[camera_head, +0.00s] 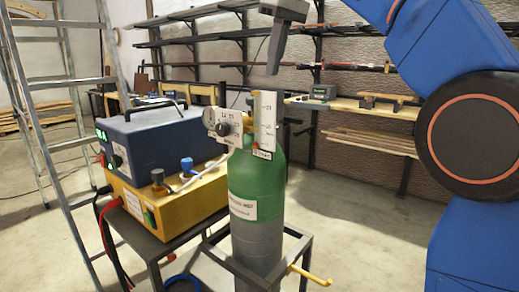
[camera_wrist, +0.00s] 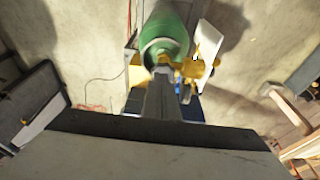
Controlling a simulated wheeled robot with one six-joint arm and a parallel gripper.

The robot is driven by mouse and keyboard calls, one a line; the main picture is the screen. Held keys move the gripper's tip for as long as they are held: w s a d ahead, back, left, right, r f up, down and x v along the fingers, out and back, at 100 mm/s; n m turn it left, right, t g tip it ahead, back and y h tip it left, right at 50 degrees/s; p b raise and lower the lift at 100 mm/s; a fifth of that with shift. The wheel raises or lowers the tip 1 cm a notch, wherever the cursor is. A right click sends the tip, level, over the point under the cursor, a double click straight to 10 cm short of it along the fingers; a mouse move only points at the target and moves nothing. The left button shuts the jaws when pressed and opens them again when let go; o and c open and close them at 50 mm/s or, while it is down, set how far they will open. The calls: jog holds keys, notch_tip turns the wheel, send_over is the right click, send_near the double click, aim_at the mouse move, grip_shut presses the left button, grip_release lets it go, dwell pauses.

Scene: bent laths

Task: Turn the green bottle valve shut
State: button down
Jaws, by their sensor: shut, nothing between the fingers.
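The green bottle (camera_head: 262,182) stands upright in a dark metal frame, with a grey lower part and a white label. Its brass-yellow valve fitting (camera_head: 264,112) rises at the top beside white scale plates. A gauge and a dark knob (camera_head: 224,128) sit left of it. My gripper (camera_head: 273,70) points down above the valve, its fingers together and empty, apparently apart from the valve. In the wrist view the bottle (camera_wrist: 163,38) and brass fitting (camera_wrist: 192,68) lie beyond the fingertips (camera_wrist: 163,74), which partly cover the fitting. I cannot make out the valve's handwheel clearly.
A blue machine (camera_head: 160,140) sits on a yellow box (camera_head: 165,205) left of the bottle, on a dark cart. A blue-knobbed torch (camera_head: 187,164) lies on the yellow box. A ladder (camera_head: 65,80) stands at left. Shelves with laths (camera_head: 372,105) line the back wall.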

notch_tip(320, 180, down, 7)
jog(key=shift+w, duration=0.15)
dwell(0.5)
jog(key=shift+d+r, duration=0.1)
jog(key=shift+s+a, duration=0.55)
jog(key=shift+s, duration=0.15)
dwell(0.8)
jog(key=shift+s+d, duration=0.1)
notch_tip(320, 180, up, 6)
jog(key=shift+s+d, duration=0.15)
jog(key=shift+d, duration=0.05)
dwell(0.7)
